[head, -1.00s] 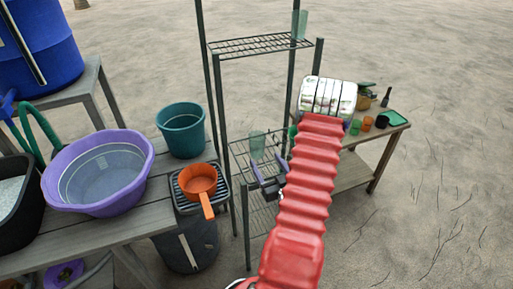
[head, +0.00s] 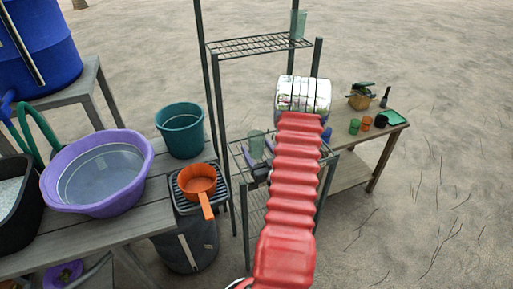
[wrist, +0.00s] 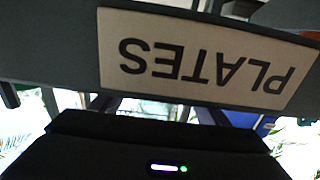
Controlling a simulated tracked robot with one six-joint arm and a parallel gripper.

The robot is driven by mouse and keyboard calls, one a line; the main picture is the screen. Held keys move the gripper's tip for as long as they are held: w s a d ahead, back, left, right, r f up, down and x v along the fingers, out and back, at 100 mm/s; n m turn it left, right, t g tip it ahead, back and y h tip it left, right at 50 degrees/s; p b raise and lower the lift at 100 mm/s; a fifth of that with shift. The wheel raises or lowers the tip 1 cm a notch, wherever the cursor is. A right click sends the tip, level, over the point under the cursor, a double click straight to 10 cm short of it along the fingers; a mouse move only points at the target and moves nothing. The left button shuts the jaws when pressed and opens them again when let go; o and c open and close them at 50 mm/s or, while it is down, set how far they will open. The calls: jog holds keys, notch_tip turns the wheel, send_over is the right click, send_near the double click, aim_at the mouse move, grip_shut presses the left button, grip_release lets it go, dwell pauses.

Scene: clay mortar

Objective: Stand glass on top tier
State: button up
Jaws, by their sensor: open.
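A greenish clear glass (head: 256,143) stands upright on the middle tier (head: 240,152) of the dark metal rack in the head view. My gripper (head: 258,152) is open, its purple fingers at the glass, one toward each side; whether they touch it I cannot tell. My red sleeved arm hides part of that tier. A similar glass (head: 298,25) stands at the right end of the wire top tier (head: 245,46), whose left and middle are bare. The wrist view shows no clear glass.
An upside-down PLATES label (wrist: 205,65) fills much of the wrist view, close by. Rack posts (head: 221,115) stand near my gripper. A teal bucket (head: 180,132) and orange pan (head: 199,180) are at left. A side table (head: 350,172) with small cups is at right.

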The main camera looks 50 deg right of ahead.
jog(key=shift+x, duration=2.55)
jog(key=shift+r, duration=0.1)
jog(key=shift+c, duration=0.6)
jog(key=c, duration=1.3)
jog(key=shift+o, duration=0.2)
jog(key=shift+r, duration=0.2)
jog(key=shift+r, duration=0.2)
jog(key=v, duration=1.8)
jog(key=shift+f, duration=0.15)
